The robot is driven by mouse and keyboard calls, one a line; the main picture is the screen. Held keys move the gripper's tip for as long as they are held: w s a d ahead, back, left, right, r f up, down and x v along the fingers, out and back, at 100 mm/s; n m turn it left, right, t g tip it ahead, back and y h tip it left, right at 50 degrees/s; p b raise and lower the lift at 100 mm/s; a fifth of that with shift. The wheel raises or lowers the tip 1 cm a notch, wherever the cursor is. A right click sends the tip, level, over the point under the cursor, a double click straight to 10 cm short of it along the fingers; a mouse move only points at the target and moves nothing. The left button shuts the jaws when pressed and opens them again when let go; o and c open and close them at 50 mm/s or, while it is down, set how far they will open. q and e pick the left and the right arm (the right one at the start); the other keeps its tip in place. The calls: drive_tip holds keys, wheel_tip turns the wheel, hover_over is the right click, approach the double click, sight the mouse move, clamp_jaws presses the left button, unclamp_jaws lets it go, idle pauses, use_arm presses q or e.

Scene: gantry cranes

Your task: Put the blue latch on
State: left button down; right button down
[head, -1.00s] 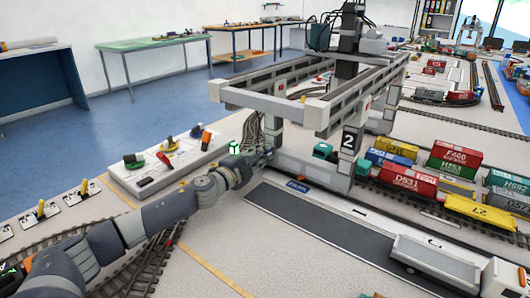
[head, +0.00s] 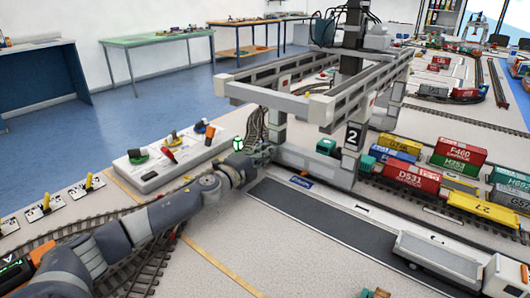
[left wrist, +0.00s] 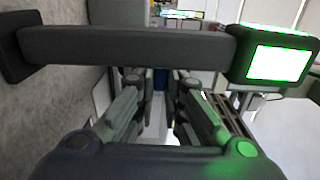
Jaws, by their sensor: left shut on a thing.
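My left gripper (head: 263,151) is at the near left leg of gantry crane 2 (head: 280,130), low beside its base beam. In the left wrist view, a small dark blue thing (left wrist: 161,78), which looks like the blue latch, shows between the fingers of my left gripper (left wrist: 161,88). The fingers are shut on it. In the head view the latch is hidden by the gripper, and I cannot tell whether it touches the crane. My right gripper is not in view.
A control box (head: 168,162) with levers and knobs stands left of the crane. Containers such as the red D531 one (head: 411,176) stand right of it. A grey truck trailer (head: 439,258) is on the dark road strip (head: 330,214). Rails run under my left arm.

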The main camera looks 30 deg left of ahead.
use_arm(q)
drive_tip(key=c, duration=2)
unclamp_jaws()
drive_tip(key=shift+o, duration=0.2)
